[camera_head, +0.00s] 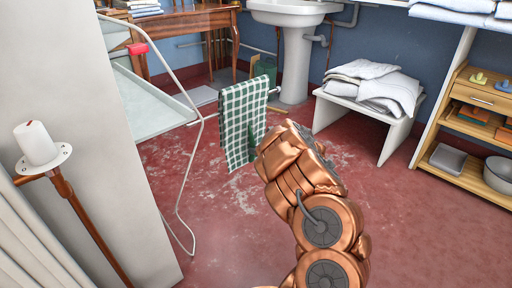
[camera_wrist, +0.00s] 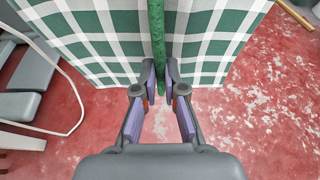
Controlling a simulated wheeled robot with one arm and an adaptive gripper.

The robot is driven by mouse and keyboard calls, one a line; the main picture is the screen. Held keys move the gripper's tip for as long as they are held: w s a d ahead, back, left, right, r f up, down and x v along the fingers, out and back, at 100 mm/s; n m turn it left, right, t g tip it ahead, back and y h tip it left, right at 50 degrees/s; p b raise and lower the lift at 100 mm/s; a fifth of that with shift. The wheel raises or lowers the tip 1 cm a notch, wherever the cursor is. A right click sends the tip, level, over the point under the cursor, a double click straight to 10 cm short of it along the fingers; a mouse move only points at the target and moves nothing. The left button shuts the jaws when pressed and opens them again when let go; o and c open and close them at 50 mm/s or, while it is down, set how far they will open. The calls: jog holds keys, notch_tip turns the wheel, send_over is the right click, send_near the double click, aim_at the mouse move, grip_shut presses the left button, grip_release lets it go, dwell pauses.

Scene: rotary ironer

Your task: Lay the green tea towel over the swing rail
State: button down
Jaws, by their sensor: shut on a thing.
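The green and white checked tea towel (camera_head: 238,120) hangs spread out in the middle of the head view. The swing rail (camera_head: 274,91) shows as a thin bar at both sides of the towel; its middle is hidden by the cloth. The towel's top edge stands above the line of the rail, and I cannot tell whether cloth touches or passes over it. In the wrist view my gripper (camera_wrist: 160,82) is shut on a green fold of the towel (camera_wrist: 105,38), with checked cloth spreading to both sides. My fingertips are hidden in the head view.
The pale ironer (camera_head: 150,103) and a curved wire frame (camera_head: 186,185) stand left of the towel. A white stool (camera_head: 350,118) with folded towels is at right, a basin (camera_head: 292,12) behind. A wooden shelf (camera_head: 460,164) is far right. The red floor between is clear.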

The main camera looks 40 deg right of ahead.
jog(key=shift+f, duration=3.2)
jog(key=shift+f, duration=0.4)
jog(key=c, duration=1.2)
grip_release()
jog(key=shift+s, duration=0.1)
jog(key=v, duration=1.1)
jog(key=shift+s+a+r, duration=0.1)
jog(key=shift+s, duration=0.3)
